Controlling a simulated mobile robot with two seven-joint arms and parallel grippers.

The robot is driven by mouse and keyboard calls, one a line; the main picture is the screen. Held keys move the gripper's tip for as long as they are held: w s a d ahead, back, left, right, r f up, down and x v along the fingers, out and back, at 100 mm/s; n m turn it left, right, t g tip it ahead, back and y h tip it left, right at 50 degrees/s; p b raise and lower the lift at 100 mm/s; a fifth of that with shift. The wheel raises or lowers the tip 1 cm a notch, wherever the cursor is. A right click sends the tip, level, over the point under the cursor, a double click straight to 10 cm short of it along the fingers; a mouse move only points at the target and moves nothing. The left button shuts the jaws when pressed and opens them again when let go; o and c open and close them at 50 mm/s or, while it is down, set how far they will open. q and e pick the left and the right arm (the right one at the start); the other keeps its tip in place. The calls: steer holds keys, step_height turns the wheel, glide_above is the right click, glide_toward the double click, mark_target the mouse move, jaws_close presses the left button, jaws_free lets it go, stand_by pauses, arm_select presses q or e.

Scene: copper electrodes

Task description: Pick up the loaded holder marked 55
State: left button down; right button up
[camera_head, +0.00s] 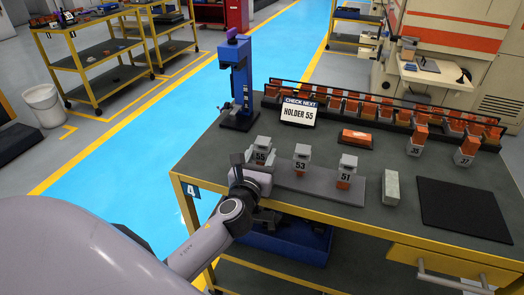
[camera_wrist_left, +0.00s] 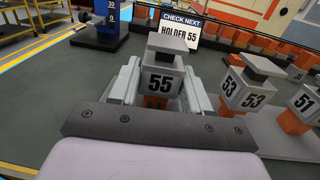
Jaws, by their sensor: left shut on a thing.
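The holder marked 55 (camera_head: 261,154) is a grey block with a darker top piece, at the left end of a row on the near part of the table. In the left wrist view the holder (camera_wrist_left: 160,78) is upright, with orange copper showing under its number. My left gripper (camera_wrist_left: 158,98) is shut on it, one pale finger on each side. In the head view my left gripper (camera_head: 250,170) partly hides its lower part. I cannot tell whether its base touches the surface. My right gripper is not in view.
Holder 53 (camera_head: 302,158) stands close to the right, then holder 51 (camera_head: 347,172), both on a grey plate (camera_head: 320,187). A sign reading "CHECK NEXT HOLDER 55" (camera_head: 299,111) and a blue stand (camera_head: 237,85) are behind. A black mat (camera_head: 465,208) lies bare at right.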

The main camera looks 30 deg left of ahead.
mark_target(261, 144)
arm_select(q)
steer(key=shift+r, duration=0.1)
step_height(261, 144, up, 4)
steer(key=p, duration=0.3)
steer(key=shift+f+p, duration=0.2)
steer(key=shift+p, duration=0.15)
steer(key=shift+r, duration=1.25)
